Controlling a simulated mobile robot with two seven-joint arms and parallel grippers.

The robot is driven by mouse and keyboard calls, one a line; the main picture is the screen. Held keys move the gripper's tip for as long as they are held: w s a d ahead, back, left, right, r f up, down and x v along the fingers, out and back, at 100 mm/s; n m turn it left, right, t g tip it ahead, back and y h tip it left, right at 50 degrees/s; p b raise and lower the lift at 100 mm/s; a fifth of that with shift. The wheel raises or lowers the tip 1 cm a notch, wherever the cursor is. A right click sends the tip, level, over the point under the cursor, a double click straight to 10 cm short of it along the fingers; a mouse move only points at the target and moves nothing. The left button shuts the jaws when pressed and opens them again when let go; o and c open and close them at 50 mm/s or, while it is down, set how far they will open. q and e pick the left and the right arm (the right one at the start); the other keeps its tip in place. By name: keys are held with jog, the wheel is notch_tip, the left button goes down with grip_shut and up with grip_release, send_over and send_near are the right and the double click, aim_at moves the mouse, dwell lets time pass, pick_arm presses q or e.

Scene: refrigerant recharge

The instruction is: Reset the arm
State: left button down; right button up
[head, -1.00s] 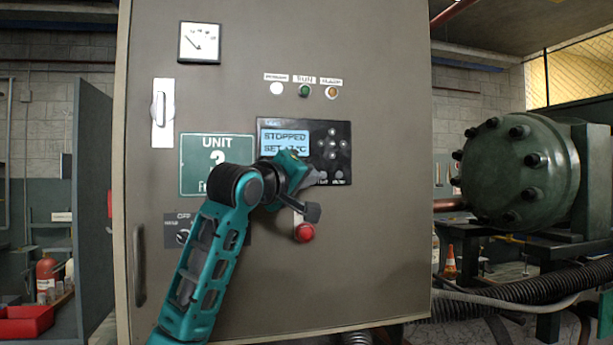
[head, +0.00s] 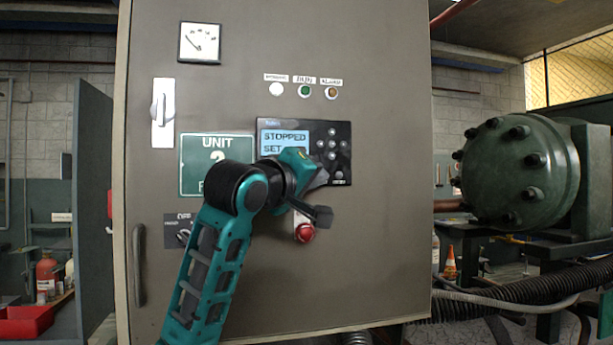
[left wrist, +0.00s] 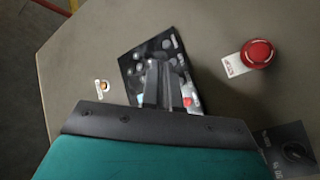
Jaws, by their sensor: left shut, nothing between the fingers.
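My left arm reaches up in front of the grey control cabinet (head: 380,250). Its gripper (head: 324,196) is shut and empty, in front of the lower part of the control panel (head: 334,142). The panel's display (head: 284,136) reads "STOPPED" and "SET", with the rest hidden by my arm. In the left wrist view the shut fingers (left wrist: 163,88) lie across the panel (left wrist: 135,64). A red mushroom button (head: 305,232) sits just below the gripper; it also shows in the left wrist view (left wrist: 258,54). My right gripper does not show.
A rotary switch (head: 184,237) is partly behind my arm. A green "UNIT" sign (head: 203,150) and a white handle switch (head: 163,115) are on the left. A large green bolted vessel (head: 520,172) stands to the right, with black hoses (head: 520,292) below it.

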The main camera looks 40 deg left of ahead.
pick_arm(q)
jog(key=shift+f, duration=0.1)
dwell(0.7)
jog(key=w+d+f+m+g+h+p, duration=0.15)
jog(key=d+f+m, duration=0.25)
jog(key=f, duration=1.3)
jog(key=w+d+f+m+g+h, duration=0.1)
jog(key=d+f+m+g, duration=0.25)
jog(key=f, duration=1.35)
jog(key=s+d+f+m+g+p, duration=0.1)
jog(key=s+d+f+m, duration=0.15)
jog(key=s+f, duration=0.5)
jog(key=s+d+f+m+p, duration=0.1)
jog(key=s+d+f, duration=0.3)
jog(key=f, duration=0.6)
jog(key=s+d+f+m+g, duration=0.1)
jog(key=s+f, duration=0.3)
jog(key=s, duration=0.3)
jog(key=s+d+f+m+g, duration=0.1)
jog(key=s+f, duration=0.3)
jog(key=s, duration=0.3)
jog(key=shift+s+d+f+h, duration=0.15)
jog(key=shift+s+f+h, duration=0.15)
jog(key=shift+h, duration=0.15)
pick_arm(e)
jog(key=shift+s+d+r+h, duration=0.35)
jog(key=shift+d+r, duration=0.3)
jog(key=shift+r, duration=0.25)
